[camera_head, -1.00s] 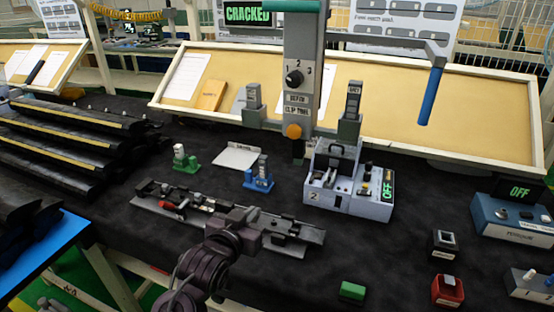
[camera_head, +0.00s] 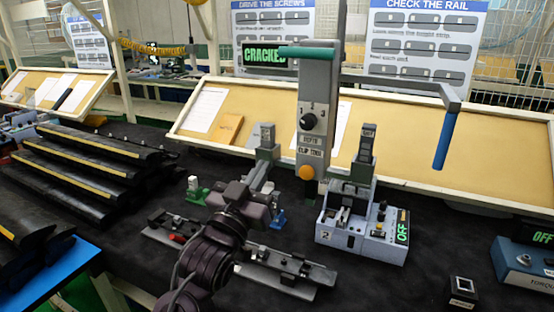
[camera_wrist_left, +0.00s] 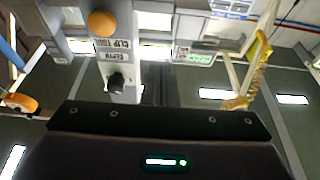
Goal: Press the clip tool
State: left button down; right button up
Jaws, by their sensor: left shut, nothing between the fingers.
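The clip tool (camera_head: 318,110) is a tall grey column with a black dial, a "CLIP TOOL" label and an orange knob (camera_head: 306,172). A green bar tops it, and a blue handle (camera_head: 445,141) hangs from its arm at right. My right gripper is not visible.
A dark rail fixture (camera_head: 285,272) lies below my left arm. A green clip stand (camera_head: 196,191) is left of the gripper; a blue one (camera_head: 279,218) is partly hidden. Stacked black trims (camera_head: 80,165) fill the left. A tilted board stands behind. A sign reads CRACKED (camera_head: 264,55).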

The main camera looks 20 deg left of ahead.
pick_arm(q)
jog(key=p+x, duration=0.4)
jog(key=x, duration=0.5)
jog(key=f, duration=0.2)
jog(key=f+p, duration=0.1)
jog(key=f, duration=0.1)
jog(key=shift+s+f, duration=0.1)
jog(key=shift+s, duration=0.25)
jog(key=shift+f, duration=0.1)
notch_tip(320, 180, down, 22)
jog(key=b, duration=1.3)
jog(key=shift+b, duration=0.4)
